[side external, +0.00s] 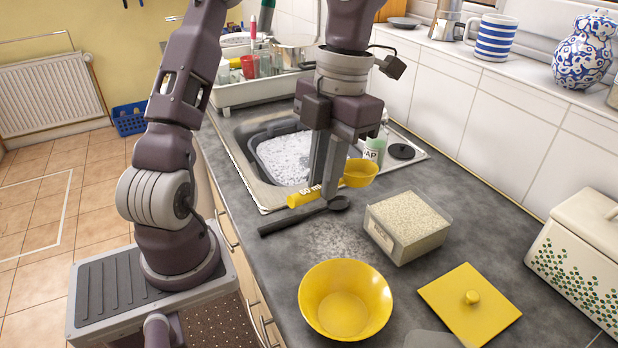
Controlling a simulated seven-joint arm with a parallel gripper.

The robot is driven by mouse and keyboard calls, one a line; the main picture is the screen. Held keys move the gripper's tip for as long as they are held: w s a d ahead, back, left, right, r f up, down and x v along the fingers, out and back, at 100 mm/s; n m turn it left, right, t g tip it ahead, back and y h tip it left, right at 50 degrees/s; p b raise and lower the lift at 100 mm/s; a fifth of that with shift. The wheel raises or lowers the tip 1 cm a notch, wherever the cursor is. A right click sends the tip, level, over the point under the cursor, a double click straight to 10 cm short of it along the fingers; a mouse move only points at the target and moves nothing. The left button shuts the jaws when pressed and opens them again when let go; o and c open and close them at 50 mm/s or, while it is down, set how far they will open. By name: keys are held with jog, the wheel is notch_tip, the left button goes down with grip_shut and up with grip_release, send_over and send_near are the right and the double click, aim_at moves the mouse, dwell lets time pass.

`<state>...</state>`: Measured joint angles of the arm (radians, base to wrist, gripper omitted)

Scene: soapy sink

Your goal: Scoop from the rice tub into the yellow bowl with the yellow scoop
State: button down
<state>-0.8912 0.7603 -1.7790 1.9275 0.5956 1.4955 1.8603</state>
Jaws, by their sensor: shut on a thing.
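The yellow scoop has a handle marked "60 ml" (303,196) and a round cup (361,173) at its right end. My gripper (325,190) points down and is shut on the scoop's handle, which passes between the fingers. The scoop is at or close above the counter by the sink's front edge; I cannot tell if it touches. The clear rice tub (398,250) stands open to the right, filled with white rice. The yellow bowl (345,318) stands upright nearer the camera, and no rice shows in it.
A black spoon (290,220) lies just in front of the scoop. A yellow square lid (470,320) lies right of the bowl. Behind are the sink (245,130) with a suds-filled basin, a soap bottle (374,150) and a dish rack. A white patterned box (580,260) stands far right.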

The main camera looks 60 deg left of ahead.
jog(key=w+d+f+n+g+h, duration=0.1)
jog(key=w+d+n+h, duration=0.15)
jog(key=w, duration=0.45)
jog(key=w+d+f+n+g+h, duration=0.2)
jog(key=w+d+n, duration=0.15)
jog(key=w, duration=0.35)
jog(key=shift+y, duration=0.25)
jog(key=f, duration=0.3)
jog(key=w+a+f, duration=0.1)
jog(key=f, duration=0.2)
jog(key=a+f, duration=0.1)
jog(key=f, duration=0.3)
jog(key=shift+w+a, duration=0.25)
jog(key=shift+w, duration=0.1)
jog(key=shift+w+a+r, duration=0.1)
jog(key=shift+w+r, duration=0.1)
jog(key=shift+r, duration=0.05)
notch_tip(320, 180, up, 8)
jog(key=s+d+t+y, duration=0.2)
jog(key=t+y, duration=0.1)
jog(key=t, duration=0.1)
jog(key=shift+s+d+y, duration=0.2)
jog(key=shift+y, duration=0.1)
jog(key=shift+n, duration=0.3)
